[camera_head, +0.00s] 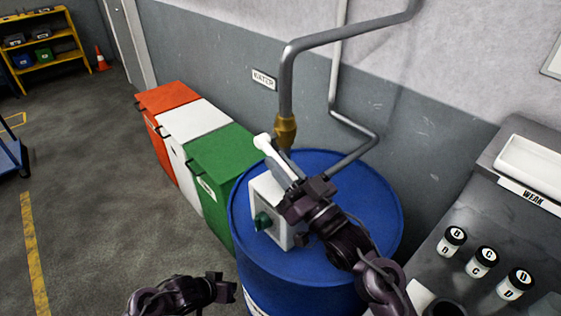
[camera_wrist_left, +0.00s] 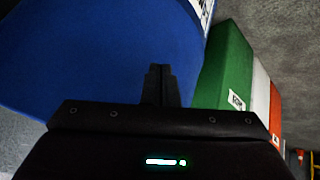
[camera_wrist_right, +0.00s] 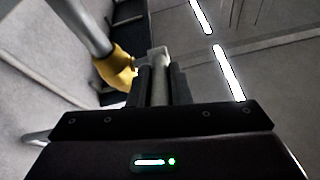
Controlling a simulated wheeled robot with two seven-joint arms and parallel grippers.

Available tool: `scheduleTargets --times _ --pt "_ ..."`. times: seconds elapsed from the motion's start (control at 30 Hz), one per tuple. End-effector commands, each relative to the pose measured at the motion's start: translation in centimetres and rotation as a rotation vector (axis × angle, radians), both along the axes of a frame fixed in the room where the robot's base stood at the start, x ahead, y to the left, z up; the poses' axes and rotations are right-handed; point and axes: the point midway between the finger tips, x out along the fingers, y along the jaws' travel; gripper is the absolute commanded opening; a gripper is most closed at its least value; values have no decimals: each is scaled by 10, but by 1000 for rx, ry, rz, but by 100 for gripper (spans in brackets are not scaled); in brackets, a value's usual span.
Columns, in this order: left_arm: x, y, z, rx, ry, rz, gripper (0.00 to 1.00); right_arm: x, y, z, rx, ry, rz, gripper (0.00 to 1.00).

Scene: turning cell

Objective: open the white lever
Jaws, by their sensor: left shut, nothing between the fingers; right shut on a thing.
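The white lever (camera_head: 267,147) sticks up and to the left from a white box with a green knob (camera_head: 262,221) on the blue drum (camera_head: 325,270). My right gripper (camera_head: 297,190) is shut on the lever's shaft and hides its lower part. The right wrist view shows the shaft (camera_wrist_right: 160,82) between the two fingers. My left gripper (camera_head: 230,291) is low, in front of the drum at its left, away from the lever. In the left wrist view its fingers (camera_wrist_left: 161,84) are together with nothing between them.
A brass-ended pipe (camera_head: 285,128) hangs close behind the lever. Green (camera_head: 222,160), white and orange bins stand left of the drum. A grey counter (camera_head: 455,205) with several labelled jars is at the right. The floor at the left is open.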

Motion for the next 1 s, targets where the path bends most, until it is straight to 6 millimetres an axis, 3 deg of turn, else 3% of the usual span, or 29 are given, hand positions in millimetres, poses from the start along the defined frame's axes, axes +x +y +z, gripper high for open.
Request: scheduleTargets --times 0.03,0.17,0.3,0.5,0.7,0.83,1.0 --pt "6 -11 35 -1 -35 -33 0 0 0 1 0 -1 -1 0" --pt "10 -40 123 -7 -128 -110 0 0 0 1 0 -1 -1 0" --pt "17 -68 232 -19 -295 -221 0 0 0 1 0 -1 -1 0" --pt "11 -91 352 -10 -520 -378 0 0 0 1 0 -1 -1 0" --pt "-15 -98 436 61 -708 -512 0 0 0 1 0 -1 -1 0" --pt "-31 -97 466 115 -788 -563 0 0 0 1 1 -2 -2 0" --pt "-42 -95 483 158 -838 -593 0 0 0 1 1 -2 -2 0"
